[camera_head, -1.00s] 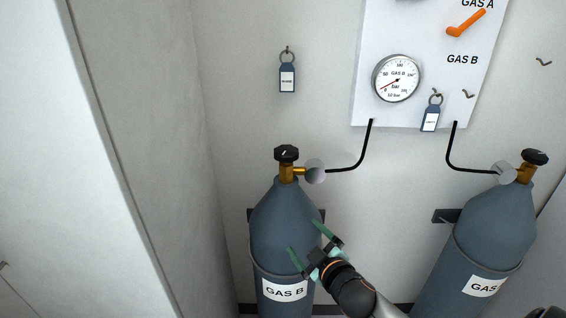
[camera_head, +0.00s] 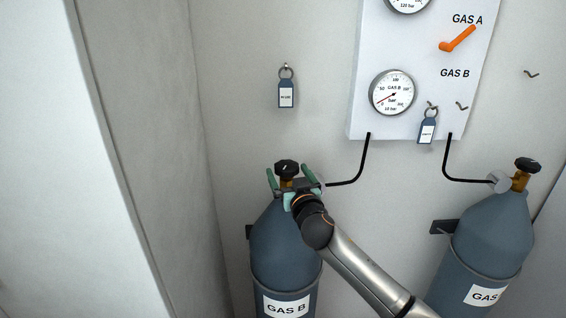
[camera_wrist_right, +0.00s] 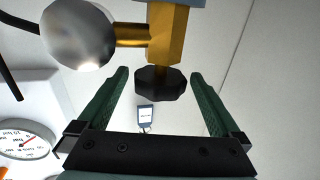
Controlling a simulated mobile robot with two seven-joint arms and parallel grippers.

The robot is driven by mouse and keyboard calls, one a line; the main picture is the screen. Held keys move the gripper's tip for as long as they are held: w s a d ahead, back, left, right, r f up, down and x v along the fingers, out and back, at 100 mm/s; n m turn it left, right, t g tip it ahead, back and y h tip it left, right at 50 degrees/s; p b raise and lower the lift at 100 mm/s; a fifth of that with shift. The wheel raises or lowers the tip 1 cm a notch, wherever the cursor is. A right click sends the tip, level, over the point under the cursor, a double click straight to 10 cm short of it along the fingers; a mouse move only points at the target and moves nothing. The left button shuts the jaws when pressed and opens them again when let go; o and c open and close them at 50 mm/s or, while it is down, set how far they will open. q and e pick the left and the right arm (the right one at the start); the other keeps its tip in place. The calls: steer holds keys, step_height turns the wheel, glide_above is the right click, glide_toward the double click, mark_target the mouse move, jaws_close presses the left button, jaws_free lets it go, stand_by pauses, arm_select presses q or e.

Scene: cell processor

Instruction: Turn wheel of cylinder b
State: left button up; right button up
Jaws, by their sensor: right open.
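The cylinder labelled GAS B (camera_head: 286,250) stands upright against the wall in the head view. Its black wheel (camera_head: 287,168) sits on top of the brass valve. My right gripper (camera_head: 287,176) is open at the valve, one green finger on each side of the wheel in the head view. In the right wrist view the wheel (camera_wrist_right: 160,83) lies between the open fingers (camera_wrist_right: 157,82), with a visible gap on both sides. The brass valve (camera_wrist_right: 165,40) shows there beyond the wheel. My left gripper is not in view.
A second gas cylinder (camera_head: 486,240) with a brass valve stands at the right. A gauge panel (camera_head: 375,60) with an orange handle (camera_head: 459,39) is above. A black hose (camera_head: 362,165) runs from the panel to cylinder B's valve. A tag (camera_head: 286,94) hangs on the wall above.

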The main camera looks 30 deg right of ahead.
mark_target(283, 164)
steer(key=shift+x, duration=2.75)
